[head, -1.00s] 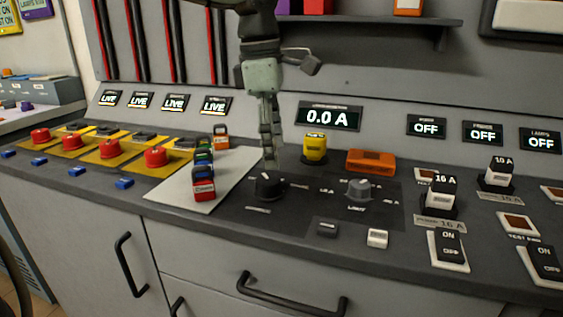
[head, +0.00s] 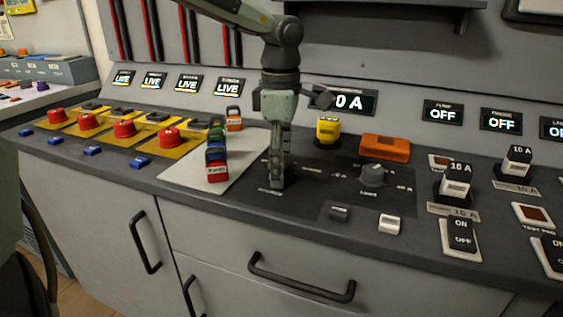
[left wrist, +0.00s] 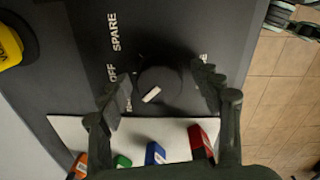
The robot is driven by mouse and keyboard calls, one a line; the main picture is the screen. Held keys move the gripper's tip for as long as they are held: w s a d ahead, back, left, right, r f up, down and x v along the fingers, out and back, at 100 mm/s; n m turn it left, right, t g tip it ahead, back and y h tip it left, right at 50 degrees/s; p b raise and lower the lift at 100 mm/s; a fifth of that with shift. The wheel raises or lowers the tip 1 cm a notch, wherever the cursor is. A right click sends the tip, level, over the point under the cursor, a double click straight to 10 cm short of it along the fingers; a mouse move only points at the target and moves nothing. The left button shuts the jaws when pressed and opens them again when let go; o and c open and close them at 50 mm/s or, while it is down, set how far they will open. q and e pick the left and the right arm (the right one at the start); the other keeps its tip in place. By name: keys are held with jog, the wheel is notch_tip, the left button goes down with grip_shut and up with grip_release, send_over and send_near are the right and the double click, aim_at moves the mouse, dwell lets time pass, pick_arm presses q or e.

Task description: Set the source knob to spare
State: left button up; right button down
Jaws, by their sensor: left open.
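The source knob (left wrist: 160,88) is a round black knob with a white mark on its lower-left part in the left wrist view. Printed words SPARE (left wrist: 115,32) and OFF (left wrist: 111,72) lie to its left; another label there is partly covered by a finger. I cannot tell exactly which label the mark points at. My left gripper (head: 277,186) is open and points down at the panel (head: 310,195), hiding the knob in the head view. In the left wrist view its fingers (left wrist: 160,92) stand either side of the knob, with gaps visible. My right gripper is not in view.
Several coloured padlocks (head: 216,166) stand on a pale plate (head: 185,172) close left of the gripper. A grey knob (head: 373,174), a yellow padlock-like block (head: 327,130) and an orange block (head: 385,148) are to the right. Red buttons (head: 124,128) line the left.

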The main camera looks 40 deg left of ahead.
pick_arm(q)
jog(key=c, duration=1.2)
